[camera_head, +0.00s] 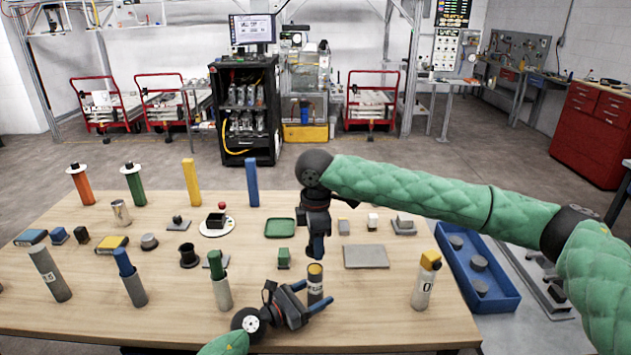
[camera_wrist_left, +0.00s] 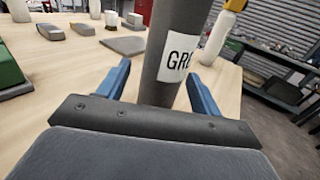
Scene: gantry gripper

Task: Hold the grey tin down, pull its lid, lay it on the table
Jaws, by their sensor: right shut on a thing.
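The grey tin (camera_head: 315,287) stands upright near the table's front, with a tan top and a white label; in the left wrist view the tin (camera_wrist_left: 175,85) shows letters starting "GR". My left gripper (camera_head: 314,294) is low at the tin, its blue fingers open on either side of it, with a gap visible at the left finger in the wrist view. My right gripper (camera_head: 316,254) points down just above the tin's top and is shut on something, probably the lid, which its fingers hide. I cannot tell whether the lid is clear of the tin.
A grey flat plate (camera_head: 366,257) lies right of the tin. A white tin with a yellow top (camera_head: 424,283) and a blue bin (camera_head: 477,268) stand further right. A green-topped tin (camera_head: 220,287) is to the left. Bare table lies in front right (camera_head: 385,315).

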